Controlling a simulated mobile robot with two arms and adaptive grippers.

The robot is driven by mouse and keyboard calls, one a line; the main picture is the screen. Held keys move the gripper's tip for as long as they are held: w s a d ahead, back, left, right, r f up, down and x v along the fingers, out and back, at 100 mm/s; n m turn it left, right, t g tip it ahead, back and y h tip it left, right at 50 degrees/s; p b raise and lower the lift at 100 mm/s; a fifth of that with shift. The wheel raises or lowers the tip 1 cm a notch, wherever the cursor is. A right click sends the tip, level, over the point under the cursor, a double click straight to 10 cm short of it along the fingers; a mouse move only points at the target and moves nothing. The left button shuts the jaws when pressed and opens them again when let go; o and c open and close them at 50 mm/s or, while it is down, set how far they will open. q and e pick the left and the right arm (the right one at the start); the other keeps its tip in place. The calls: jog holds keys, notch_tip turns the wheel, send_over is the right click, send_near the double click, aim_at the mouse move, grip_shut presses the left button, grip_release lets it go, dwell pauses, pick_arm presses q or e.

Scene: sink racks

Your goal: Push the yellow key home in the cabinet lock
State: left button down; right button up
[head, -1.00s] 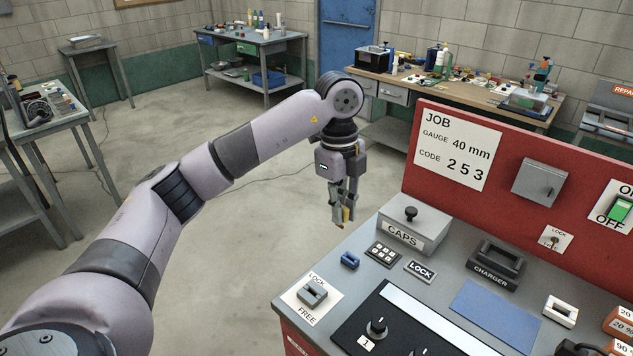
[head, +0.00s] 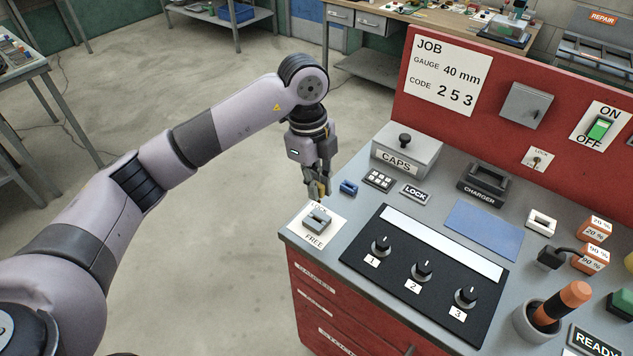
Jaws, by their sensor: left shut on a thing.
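My left gripper (head: 318,192) is shut on a small yellow thing (head: 322,190), which looks like the yellow key; the fingers hide most of it. It hangs pointing down at the left edge of the bench, just behind the LOCK/FREE plate in the picture. The grey cabinet (head: 524,105) is fixed on the red back panel. My right gripper is not in view.
The LOCK/FREE latch (head: 317,220), a blue block (head: 348,188), the CAPS box (head: 405,155) and the charger (head: 481,186) stand on the bench between gripper and lock. A black knob panel (head: 400,285) lies in front. Open floor is left of the bench.

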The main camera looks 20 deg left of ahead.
pick_arm(q)
notch_tip(320, 180, down, 3)
jog(key=shift+w+r+b, duration=0.1)
jog(key=shift+b, duration=0.7)
jog(key=shift+f, duration=0.4)
jog(key=shift+f+b, duration=0.8)
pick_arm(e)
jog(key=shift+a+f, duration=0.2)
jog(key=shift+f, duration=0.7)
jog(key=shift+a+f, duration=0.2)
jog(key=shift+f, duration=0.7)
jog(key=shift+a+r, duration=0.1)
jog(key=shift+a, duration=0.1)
pick_arm(q)
jog(key=shift+f+b, duration=0.8)
jog(key=shift+f, duration=0.55)
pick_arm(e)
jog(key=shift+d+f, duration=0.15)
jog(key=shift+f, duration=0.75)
pick_arm(q)
jog(key=c, duration=1.6)
grip_release()
